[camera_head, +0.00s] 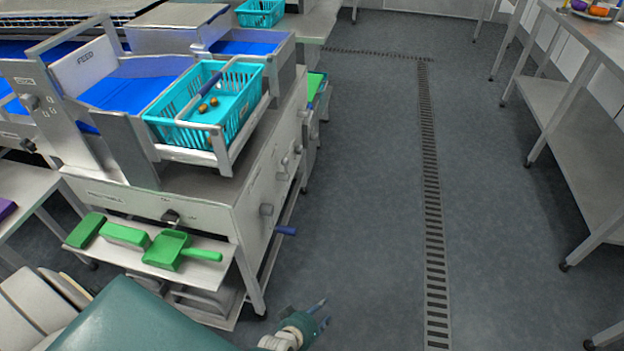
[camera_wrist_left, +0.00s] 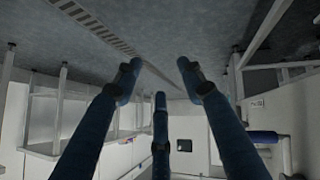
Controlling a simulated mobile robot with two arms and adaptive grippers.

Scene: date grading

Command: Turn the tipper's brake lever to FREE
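The tipper (camera_head: 238,150) is a grey metal cradle holding a tilted turquoise basket (camera_head: 244,100) with a few brown dates. A lever with a dark blue grip (camera_head: 286,230) sticks out low from the machine's side below it. It may be the brake lever; I cannot read FREE or its setting. A blue grip (camera_wrist_left: 262,137) on a metal fitting also shows at the right in the left wrist view. My left gripper (camera_head: 318,312) is at the bottom of the head view, below and apart from the lever. Its blue fingers (camera_wrist_left: 160,85) are spread and empty. My right gripper is not in view.
A shelf (camera_head: 208,249) with green brushes and a green dustpan (camera_head: 168,249) juts from the machine's front. Grey floor with a drain grate (camera_head: 430,180) lies open to the right. A steel table (camera_head: 575,110) stands at the far right.

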